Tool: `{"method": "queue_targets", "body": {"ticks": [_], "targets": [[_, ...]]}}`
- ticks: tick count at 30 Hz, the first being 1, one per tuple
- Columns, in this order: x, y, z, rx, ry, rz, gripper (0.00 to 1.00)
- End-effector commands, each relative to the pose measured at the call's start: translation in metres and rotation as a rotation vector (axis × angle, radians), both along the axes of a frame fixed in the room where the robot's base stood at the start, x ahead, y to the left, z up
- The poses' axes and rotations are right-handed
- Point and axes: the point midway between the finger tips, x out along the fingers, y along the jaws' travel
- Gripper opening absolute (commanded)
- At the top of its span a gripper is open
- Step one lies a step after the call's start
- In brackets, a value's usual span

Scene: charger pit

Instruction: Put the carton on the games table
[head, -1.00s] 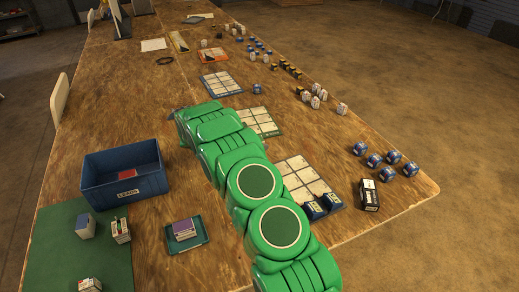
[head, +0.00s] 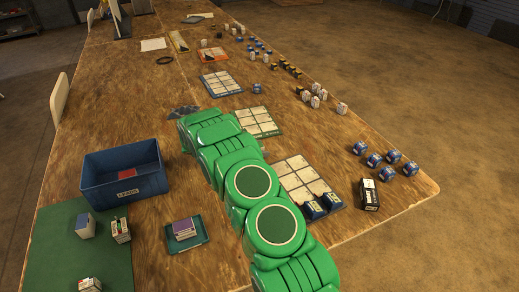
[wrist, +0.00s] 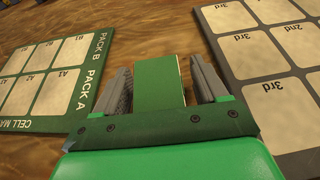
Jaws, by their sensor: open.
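No thing in view is clearly marked as the carton. In the wrist view, a green block with a pale right edge (wrist: 158,82) lies between the two grey fingers of my gripper (wrist: 160,88). The fingers are apart, and I cannot tell whether they touch it. In the head view my green arm hides the gripper and this block. A small black box with white lettering (head: 370,195) stands near the table's right corner. I cannot tell which surface is the games table; the long wooden table (head: 180,85) runs under everything.
A blue bin (head: 127,190) and a green mat (head: 60,255) with small boxes are at left. A dark tray (head: 203,236) holds a purple-topped stack. Grid mats (head: 258,122) and several small blue items (head: 393,157) are to the right. Bare wood lies at upper left.

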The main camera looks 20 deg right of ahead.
Motion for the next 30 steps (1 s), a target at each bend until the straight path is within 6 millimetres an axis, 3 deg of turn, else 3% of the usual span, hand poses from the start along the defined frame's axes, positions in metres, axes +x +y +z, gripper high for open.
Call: {"method": "queue_targets", "body": {"ticks": [8, 21, 30], "targets": [[0.001, 0.005, 0.005, 0.0, 0.0, 0.001, 0.72], [0.001, 0.075, 0.034, 0.0, -0.001, 0.003, 0.72], [0.0, 0.107, 0.046, 0.0, 0.001, 0.001, 0.72]]}}
